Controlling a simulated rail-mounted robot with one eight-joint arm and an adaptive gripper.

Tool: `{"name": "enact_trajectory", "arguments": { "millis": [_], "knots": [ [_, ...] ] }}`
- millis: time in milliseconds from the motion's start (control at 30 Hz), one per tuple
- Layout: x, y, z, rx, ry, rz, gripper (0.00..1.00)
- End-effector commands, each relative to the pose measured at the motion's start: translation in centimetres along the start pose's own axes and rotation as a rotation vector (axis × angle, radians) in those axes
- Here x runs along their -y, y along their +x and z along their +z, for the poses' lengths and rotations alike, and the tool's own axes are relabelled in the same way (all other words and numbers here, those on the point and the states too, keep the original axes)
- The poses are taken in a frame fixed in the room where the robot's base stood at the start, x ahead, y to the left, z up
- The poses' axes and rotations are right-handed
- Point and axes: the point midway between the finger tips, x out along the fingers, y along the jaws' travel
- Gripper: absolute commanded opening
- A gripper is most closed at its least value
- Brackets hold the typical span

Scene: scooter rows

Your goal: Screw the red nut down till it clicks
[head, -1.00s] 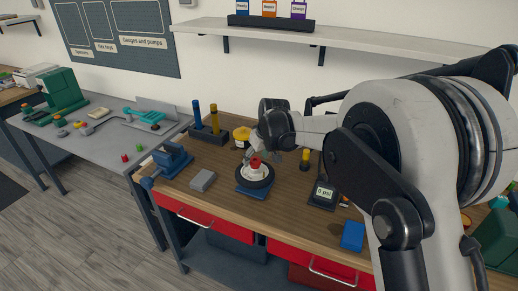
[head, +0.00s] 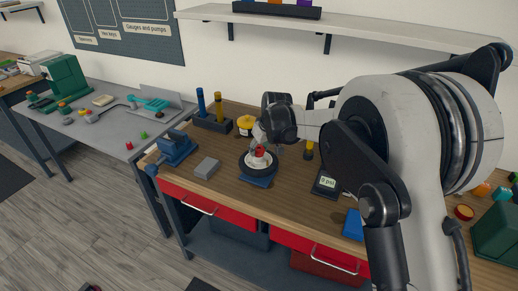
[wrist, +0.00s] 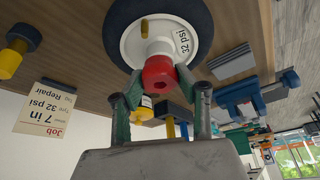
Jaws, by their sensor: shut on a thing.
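The red nut (wrist: 159,73) sits at the centre of a small wheel's white hub (wrist: 130,42), which bears a "32 psi" label. In the head view the red nut (head: 260,152) shows at the wheel's top. The wheel's dark tyre (head: 244,164) lies flat on a blue stand (head: 256,181) on the wooden bench. My gripper (wrist: 160,86) is shut on the red nut, with one green-padded finger on each side. In the head view my gripper (head: 261,147) comes down onto the hub from above. The nut's threads are hidden.
A gauge (head: 327,183) with a psi readout stands right of the wheel. A grey block (head: 206,168) and a blue vise (head: 174,149) are to its left. A yellow-topped container (head: 245,124) is close behind. A job card (wrist: 45,108) shows in the wrist view.

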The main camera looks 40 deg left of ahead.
Motion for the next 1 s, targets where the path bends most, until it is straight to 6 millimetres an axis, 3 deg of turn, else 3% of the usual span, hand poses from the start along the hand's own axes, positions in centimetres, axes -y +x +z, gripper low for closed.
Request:
{"name": "enact_trajectory", "arguments": {
  "millis": [233,267,400,767,1000],
  "knots": [
    [0.1,0.2,0.0,-0.001,0.122,0.051,0.06],
    [0.0,0.1,0.0,0.0,0.126,0.053,0.34],
    [0.0,0.0,0.0,0.0,0.124,0.051,0.53],
    [0.0,-0.5,0.0,0.0,0.123,0.051,0.54],
    [0.2,-3.8,0.0,0.0,0.124,0.051,0.54]
  ]
}}
